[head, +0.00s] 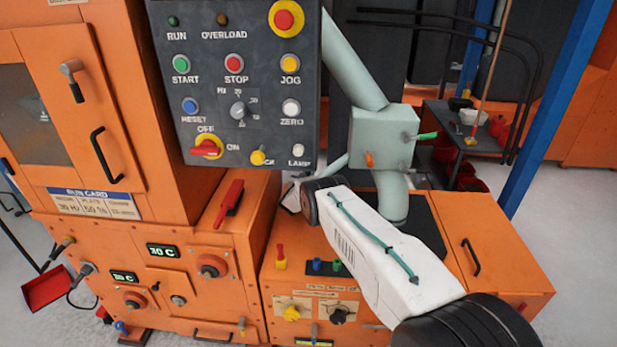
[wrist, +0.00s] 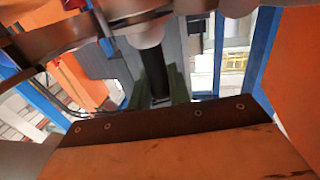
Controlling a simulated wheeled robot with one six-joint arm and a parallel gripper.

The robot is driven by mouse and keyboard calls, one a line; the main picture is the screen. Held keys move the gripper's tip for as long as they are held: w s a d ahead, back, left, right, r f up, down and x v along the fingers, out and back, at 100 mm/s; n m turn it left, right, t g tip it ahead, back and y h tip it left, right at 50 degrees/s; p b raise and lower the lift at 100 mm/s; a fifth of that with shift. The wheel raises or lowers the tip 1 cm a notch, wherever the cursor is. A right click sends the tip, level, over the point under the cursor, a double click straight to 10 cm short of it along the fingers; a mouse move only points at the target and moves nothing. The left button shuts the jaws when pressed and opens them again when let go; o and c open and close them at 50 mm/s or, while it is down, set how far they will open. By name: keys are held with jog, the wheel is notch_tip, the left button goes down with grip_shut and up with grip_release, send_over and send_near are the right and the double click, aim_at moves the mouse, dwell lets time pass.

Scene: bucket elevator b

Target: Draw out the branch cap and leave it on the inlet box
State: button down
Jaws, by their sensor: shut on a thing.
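My gripper (wrist: 128,22) shows only in part as dark, blurred metal along the top of the wrist view. It is shut on a pale grey rounded piece (wrist: 147,36), which I take for the branch cap; most of it is cut off or covered. In the head view my white forearm and black wrist joint hide the gripper. A grey-green box with pipes (head: 385,138) stands behind the arm, with a thin branch pipe (head: 334,166) running down left. I cannot tell for sure which part is the inlet box; a low orange box (head: 490,235) lies under the pipes.
A dark control panel (head: 238,85) hangs close to my arm on the left. An orange cabinet (head: 60,110) stands at far left. A blue post (head: 555,105) and a dark shelf (head: 466,125) are at right. An orange surface with a dark bolted edge (wrist: 165,122) fills the lower wrist view.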

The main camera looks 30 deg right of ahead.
jog(key=shift+r, duration=0.5)
